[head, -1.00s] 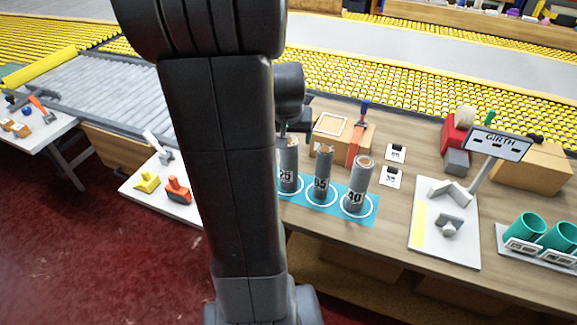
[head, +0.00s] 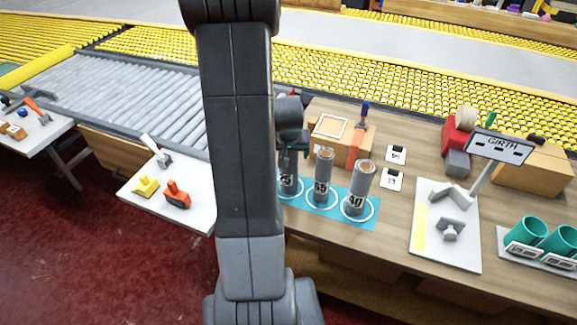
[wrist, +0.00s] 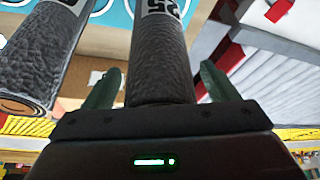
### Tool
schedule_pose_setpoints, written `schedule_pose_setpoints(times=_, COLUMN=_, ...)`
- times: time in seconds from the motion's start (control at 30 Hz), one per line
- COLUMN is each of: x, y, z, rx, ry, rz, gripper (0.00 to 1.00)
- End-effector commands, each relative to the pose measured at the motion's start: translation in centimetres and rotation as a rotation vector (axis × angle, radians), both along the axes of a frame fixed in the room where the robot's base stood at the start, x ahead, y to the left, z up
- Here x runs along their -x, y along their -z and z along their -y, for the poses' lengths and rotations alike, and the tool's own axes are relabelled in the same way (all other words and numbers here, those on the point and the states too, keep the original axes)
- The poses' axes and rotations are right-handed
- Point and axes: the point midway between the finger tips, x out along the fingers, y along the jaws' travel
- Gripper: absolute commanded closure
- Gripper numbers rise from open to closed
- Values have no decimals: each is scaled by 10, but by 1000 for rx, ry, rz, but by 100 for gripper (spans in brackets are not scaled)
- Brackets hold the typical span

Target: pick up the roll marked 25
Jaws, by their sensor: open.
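The roll marked 25 (head: 287,181) is a dark grey cylinder with a white number label, upright on the left circle of a blue mat (head: 368,219). My arm and gripper cover its upper part in the head view. In the wrist view the roll (wrist: 160,60) lies between the two green fingers of my gripper (wrist: 158,88), with a gap visible on each side. My gripper is open around it. The rolls marked 55 (head: 322,180) and 40 (head: 358,188) stand upright on the circles to its right.
A cardboard box (head: 328,132) stands behind the rolls. The GIRTH stand (head: 499,147) and green cups (head: 525,232) are on the right. A white side table (head: 195,211) with yellow and orange tools is at left.

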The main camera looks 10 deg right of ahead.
Motion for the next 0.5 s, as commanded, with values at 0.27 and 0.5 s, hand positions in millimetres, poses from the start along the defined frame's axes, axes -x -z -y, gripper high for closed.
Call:
schedule_pose_setpoints(times=0.27, x=-3, y=7, z=1, rx=1, ry=-1, rz=1, gripper=20)
schedule_pose_setpoints(times=0.5, x=-3, y=7, z=1, rx=0, ry=-1, rz=0, gripper=45)
